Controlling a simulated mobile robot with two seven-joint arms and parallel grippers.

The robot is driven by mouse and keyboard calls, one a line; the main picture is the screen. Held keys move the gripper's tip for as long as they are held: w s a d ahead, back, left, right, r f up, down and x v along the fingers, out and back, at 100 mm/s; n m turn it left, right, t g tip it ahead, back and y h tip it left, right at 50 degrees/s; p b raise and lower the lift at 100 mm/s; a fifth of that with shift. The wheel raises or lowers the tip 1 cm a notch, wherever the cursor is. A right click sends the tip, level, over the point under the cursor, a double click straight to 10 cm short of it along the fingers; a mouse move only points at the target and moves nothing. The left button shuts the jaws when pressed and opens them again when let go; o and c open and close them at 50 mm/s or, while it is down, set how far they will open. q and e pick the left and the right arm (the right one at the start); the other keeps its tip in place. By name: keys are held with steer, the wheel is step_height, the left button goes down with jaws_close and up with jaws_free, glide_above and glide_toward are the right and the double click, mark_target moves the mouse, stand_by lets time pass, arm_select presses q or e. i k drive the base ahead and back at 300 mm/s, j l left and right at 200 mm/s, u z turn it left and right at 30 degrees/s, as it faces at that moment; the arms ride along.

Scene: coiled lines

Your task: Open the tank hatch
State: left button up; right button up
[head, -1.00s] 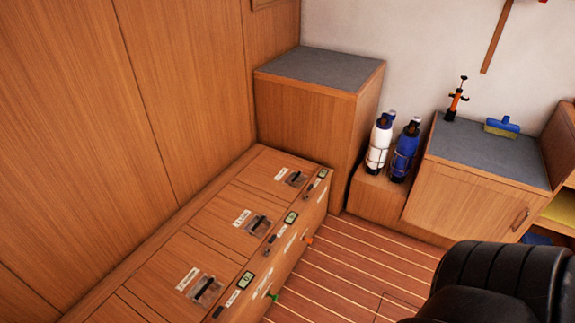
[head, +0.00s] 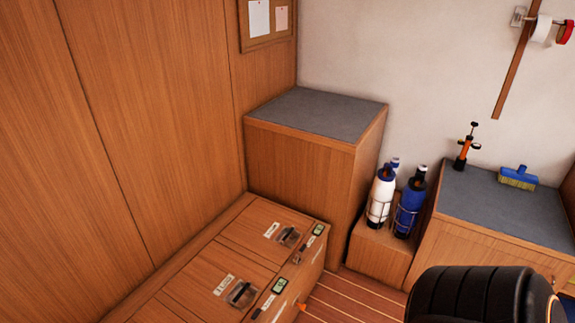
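A low wooden bench (head: 160,298) along the left wall has hatches in its top. The far hatch (head: 248,238) has a white label and a dark recessed latch (head: 288,237). The nearer hatch (head: 198,275) has a similar label and latch (head: 241,294). Both hatches lie flat and closed. The label writing is too small to read, so I cannot tell which one is the tank hatch. Small green-screened displays (head: 279,286) sit along the bench's front edge. Neither gripper is in view.
A taller wooden cabinet (head: 310,115) with a grey top stands beyond the bench. Blue and white bottles (head: 381,196) stand on a low step. A grey-topped cabinet (head: 500,208) at right holds an orange pump (head: 466,150) and a blue brush (head: 518,178). Some plank floor (head: 345,300) is clear.

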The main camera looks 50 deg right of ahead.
mark_target(271, 232)
steer(key=i+l, duration=0.1)
steer(key=l, duration=0.35)
steer(key=i+l, duration=0.15)
steer(key=l, duration=0.3)
steer(key=i+l+u, duration=0.1)
steer(key=l, duration=0.4)
steer(key=i+l, duration=0.1)
steer(key=l, duration=0.35)
